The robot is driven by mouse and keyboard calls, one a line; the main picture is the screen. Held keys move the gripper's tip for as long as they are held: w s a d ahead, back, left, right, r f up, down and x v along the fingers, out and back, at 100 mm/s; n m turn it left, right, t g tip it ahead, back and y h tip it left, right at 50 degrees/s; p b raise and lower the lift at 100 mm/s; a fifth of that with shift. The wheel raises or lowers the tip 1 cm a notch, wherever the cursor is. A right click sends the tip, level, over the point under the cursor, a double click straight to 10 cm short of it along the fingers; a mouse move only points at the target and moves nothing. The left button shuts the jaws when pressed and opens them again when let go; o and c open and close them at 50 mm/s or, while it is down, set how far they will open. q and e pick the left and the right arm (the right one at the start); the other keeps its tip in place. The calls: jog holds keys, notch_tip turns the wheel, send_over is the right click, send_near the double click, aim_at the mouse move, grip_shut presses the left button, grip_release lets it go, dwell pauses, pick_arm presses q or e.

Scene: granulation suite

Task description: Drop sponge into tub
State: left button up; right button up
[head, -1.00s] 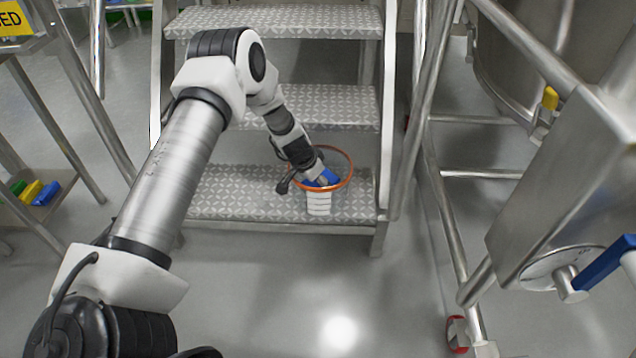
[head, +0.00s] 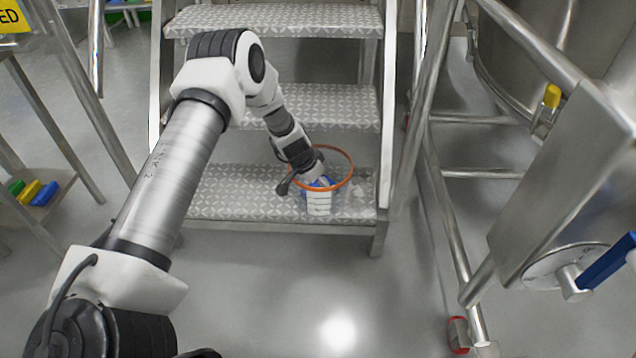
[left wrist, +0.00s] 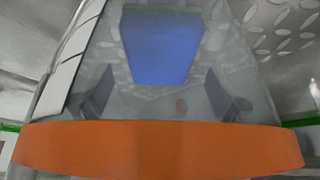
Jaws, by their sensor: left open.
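A clear tub with an orange rim (head: 352,172) and a white scale on its wall stands on the lowest tread of the steps. Its orange rim also crosses the left wrist view (left wrist: 160,148). The blue sponge (head: 318,184) is inside the tub; it also shows in the left wrist view (left wrist: 160,48), with a green edge. My left gripper (head: 319,180) reaches down into the tub opening. Its two fingers (left wrist: 158,103) are spread, with a gap to the sponge on both sides. The tub's floor is only partly visible. My right gripper is out of view.
Patterned metal steps (head: 230,205) with side rails hold the tub. A steel frame and vessel (head: 560,170) stand on the right. A rack with coloured blocks (head: 38,193) is at the left. The floor in front is clear.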

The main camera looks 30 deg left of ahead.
pick_arm(q)
jog(key=p+v, duration=0.8)
jog(key=v, duration=0.5)
jog(key=shift+w, duration=0.1)
